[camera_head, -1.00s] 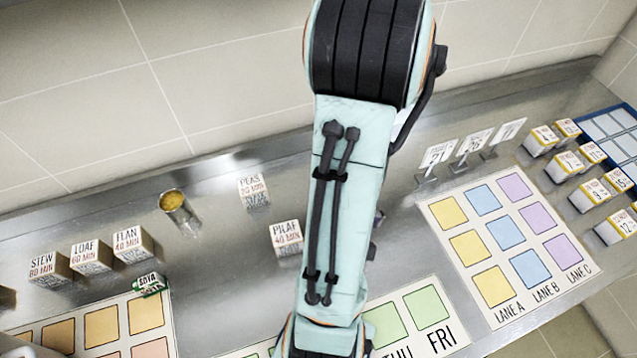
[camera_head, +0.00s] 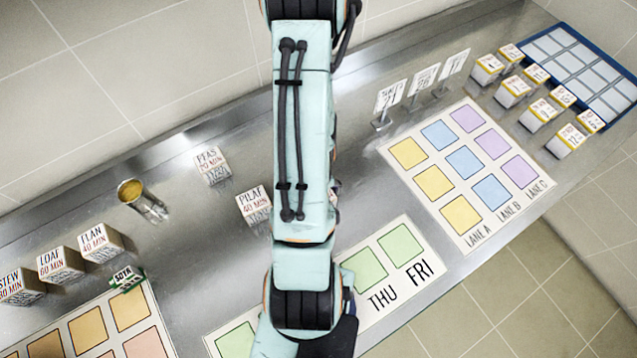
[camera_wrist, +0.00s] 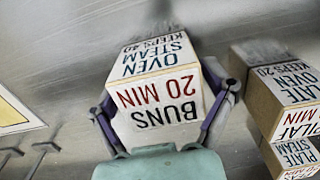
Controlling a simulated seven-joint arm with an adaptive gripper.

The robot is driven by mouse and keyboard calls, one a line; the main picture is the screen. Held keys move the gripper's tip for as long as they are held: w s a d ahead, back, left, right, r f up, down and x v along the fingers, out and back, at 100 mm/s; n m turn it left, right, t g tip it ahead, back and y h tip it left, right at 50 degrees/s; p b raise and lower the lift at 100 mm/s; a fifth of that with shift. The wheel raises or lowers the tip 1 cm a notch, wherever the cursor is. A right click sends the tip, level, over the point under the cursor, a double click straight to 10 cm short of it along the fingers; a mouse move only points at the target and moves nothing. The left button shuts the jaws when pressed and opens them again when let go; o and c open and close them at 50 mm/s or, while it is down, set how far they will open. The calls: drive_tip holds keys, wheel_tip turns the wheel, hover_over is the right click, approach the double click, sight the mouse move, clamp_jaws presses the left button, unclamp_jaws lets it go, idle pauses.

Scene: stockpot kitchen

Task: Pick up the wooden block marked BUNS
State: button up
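The wooden block marked BUNS (camera_wrist: 160,100) fills the middle of the wrist view, with "20 MIN" and "OVEN STEAM" lettering. My gripper (camera_wrist: 168,108) has one finger on each side of this block, close against its left and right sides. I cannot tell whether the fingers press on it or only stand around it. No clear gap shows beside the block, and its underside is hidden. In the head view my arm covers the block and my fingertips.
The PILAF block (camera_wrist: 285,90) stands close on the right in the wrist view; it also shows in the head view (camera_head: 254,205). The PEAS block (camera_head: 212,166), a can (camera_head: 143,198) and the FLAN block (camera_head: 100,242) stand further left. Number signs (camera_head: 390,98) stand behind the lane sheet (camera_head: 412,185).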

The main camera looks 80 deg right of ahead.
drive_tip(key=c, duration=0.7)
drive_tip(key=shift+r, duration=0.1)
